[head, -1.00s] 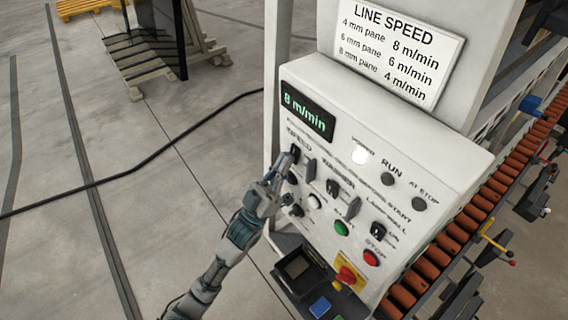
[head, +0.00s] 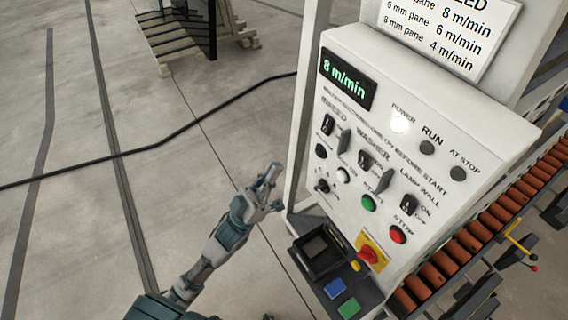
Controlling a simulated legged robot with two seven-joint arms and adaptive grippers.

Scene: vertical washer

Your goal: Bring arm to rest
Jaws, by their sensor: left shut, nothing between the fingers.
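My left gripper (head: 268,186) is shut and empty. In the head view it shows left of the control panel (head: 440,150), apart from it, with grey floor behind it. My left arm comes in from the lower left. The panel's display (head: 346,79) reads 8 m/min. The speed switch (head: 327,124) sits below the display. The white power lamp (head: 398,124) is lit. A green start button (head: 368,202) and a red stop button (head: 397,234) are on the panel face. My right gripper is not in view.
A tray (head: 312,277) with blue and green pieces juts out below the panel, near a red emergency knob (head: 369,253) on yellow. An orange roller conveyor (head: 490,222) runs at right. A black cable (head: 190,126) crosses the floor.

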